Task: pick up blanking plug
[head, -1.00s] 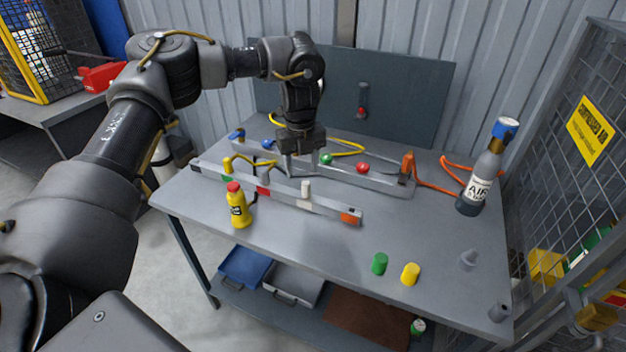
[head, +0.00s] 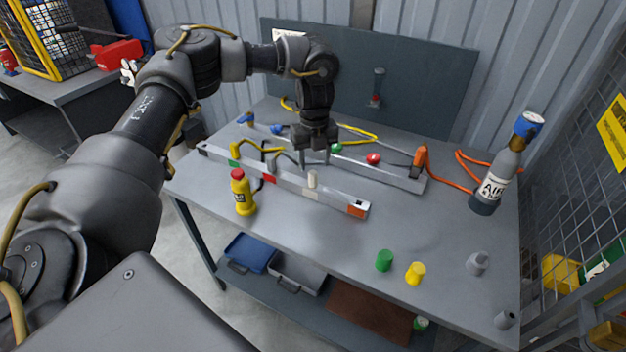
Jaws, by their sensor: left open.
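I cannot tell for certain which piece is the blanking plug. Loose plug-like pieces on the bench are a green cylinder (head: 384,261), a yellow stepped one (head: 415,273) and a grey stepped one (head: 477,263). Another grey piece (head: 504,319) is at the front right corner. A pale plug (head: 312,180) stands upright on the front rail (head: 285,184). My left gripper (head: 314,161) is open, pointing down over the rails, just behind and above the pale plug. Nothing shows between its fingers. My right gripper is out of view.
A yellow bottle with a red cap (head: 243,193) stands in front of the front rail. A rear rail (head: 400,180) carries coloured fittings and hoses. An air cylinder (head: 495,175) stands at right, near the mesh cage. The bench's front middle (head: 310,235) is clear.

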